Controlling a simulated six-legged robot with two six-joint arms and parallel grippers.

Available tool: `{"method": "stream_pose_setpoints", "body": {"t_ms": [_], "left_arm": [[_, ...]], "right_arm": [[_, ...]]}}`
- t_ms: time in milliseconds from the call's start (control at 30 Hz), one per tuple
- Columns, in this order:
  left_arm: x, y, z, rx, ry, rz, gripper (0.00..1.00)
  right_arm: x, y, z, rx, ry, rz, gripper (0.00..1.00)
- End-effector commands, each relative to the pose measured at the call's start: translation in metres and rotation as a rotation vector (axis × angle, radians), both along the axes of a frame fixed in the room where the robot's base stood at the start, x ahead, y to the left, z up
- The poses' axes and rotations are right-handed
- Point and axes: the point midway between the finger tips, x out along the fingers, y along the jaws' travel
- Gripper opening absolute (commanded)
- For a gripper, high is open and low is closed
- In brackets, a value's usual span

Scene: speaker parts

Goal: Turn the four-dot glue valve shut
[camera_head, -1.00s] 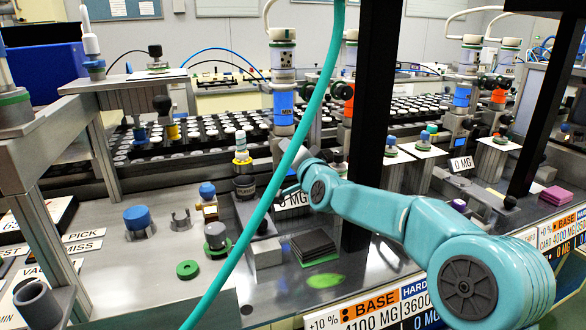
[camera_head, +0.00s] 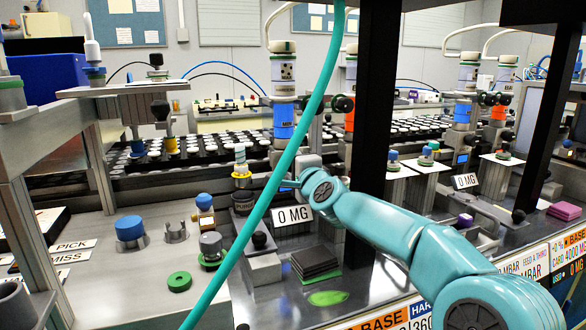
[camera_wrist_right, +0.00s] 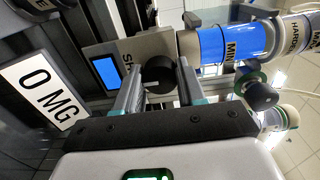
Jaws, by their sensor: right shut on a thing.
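The four-dot glue cylinder (camera_head: 285,72) stands upright behind the teal hose in the head view, with dark dots on its pale label and a blue band (camera_head: 284,120) below. In the right wrist view the blue band (camera_wrist_right: 222,45) lies sideways at the upper right. My right gripper (camera_wrist_right: 158,90) has its two fingers on either side of a round black knob (camera_wrist_right: 158,70) and is shut on it. The knob sits in front of a grey block beneath the cylinder. In the head view the hose and wrist hide most of this gripper (camera_head: 291,184). My left gripper is not in view.
A teal hose (camera_head: 255,216) crosses the head view, and a black post (camera_head: 371,120) stands behind my right arm. A "0 MG" sign (camera_head: 293,215) is just below the gripper. Another dark knob with a green ring (camera_wrist_right: 258,92) is to the right of the gripper.

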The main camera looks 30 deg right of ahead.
Motion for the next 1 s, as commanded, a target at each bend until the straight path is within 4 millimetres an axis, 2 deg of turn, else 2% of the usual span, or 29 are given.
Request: {"method": "stream_pose_setpoints", "body": {"t_ms": [500, 533, 600, 867, 1000], "left_arm": [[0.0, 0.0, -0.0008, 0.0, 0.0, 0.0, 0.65], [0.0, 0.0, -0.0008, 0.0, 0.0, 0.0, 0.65], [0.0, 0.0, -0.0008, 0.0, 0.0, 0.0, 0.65], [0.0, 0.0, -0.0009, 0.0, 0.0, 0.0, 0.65], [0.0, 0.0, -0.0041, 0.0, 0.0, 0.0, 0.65]], "right_arm": [[-0.0001, -0.0005, 0.001, 0.019, -0.007, -0.002, 0.09], [-0.0001, -0.0005, 0.001, 0.019, -0.007, -0.002, 0.46], [-0.0001, -0.0005, 0.0009, 0.018, -0.006, -0.002, 0.65], [-0.0003, -0.0002, 0.0004, 0.016, -0.005, -0.001, 0.65], [-0.0092, 0.0017, 0.0002, 0.016, -0.006, -0.001, 0.65]]}}
